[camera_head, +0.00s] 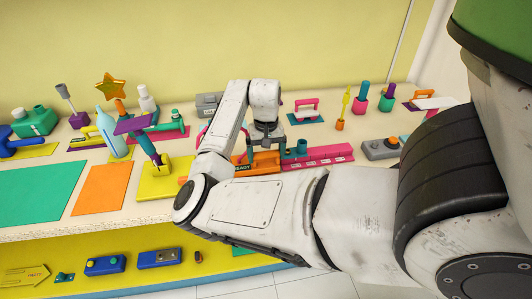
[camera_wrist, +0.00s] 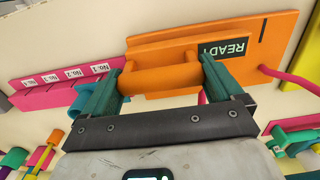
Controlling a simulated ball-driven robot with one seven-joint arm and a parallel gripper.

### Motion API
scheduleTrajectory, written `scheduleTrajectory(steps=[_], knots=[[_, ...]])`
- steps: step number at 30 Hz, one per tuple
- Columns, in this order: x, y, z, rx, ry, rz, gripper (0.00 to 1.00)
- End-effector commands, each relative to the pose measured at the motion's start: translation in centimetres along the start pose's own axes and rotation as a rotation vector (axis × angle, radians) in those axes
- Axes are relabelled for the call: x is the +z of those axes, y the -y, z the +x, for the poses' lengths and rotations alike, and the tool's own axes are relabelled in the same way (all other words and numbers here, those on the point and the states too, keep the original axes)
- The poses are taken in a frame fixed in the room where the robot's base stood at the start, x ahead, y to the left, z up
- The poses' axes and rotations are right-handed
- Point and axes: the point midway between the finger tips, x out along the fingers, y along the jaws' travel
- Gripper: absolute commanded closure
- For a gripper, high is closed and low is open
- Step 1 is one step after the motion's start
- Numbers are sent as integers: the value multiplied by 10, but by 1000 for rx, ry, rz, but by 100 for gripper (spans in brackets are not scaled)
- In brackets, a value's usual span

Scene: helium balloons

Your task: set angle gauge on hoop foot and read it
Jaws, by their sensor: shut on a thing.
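My gripper (camera_wrist: 161,76) has its two green fingers at the two ends of an orange bar handle (camera_wrist: 158,77), shut on it. The handle stands on an orange panel with a READY label (camera_wrist: 269,35), and the panel also shows in the head view (camera_head: 268,167). I cannot tell for certain which thing is the angle gauge or the hoop foot.
A pink strip with numbered labels (camera_head: 318,156) adjoins the orange panel. A grey box (camera_head: 381,149) is to its right. Green (camera_head: 42,190) and orange (camera_head: 103,190) mats lie bare at left. Tools and bottles stand behind. Blue boxes (camera_head: 105,265) sit on the lower yellow shelf.

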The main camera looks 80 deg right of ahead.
Motion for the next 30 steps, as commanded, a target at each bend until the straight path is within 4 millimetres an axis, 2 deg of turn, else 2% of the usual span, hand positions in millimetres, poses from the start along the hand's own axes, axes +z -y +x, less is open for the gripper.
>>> scheduleTrajectory(steps=[20, 29, 30], knots=[[0, 0, 14, 0, 0, -1, 56], [0, 0, 13, 0, 0, 0, 56], [0, 0, 13, 0, 0, 0, 4]])
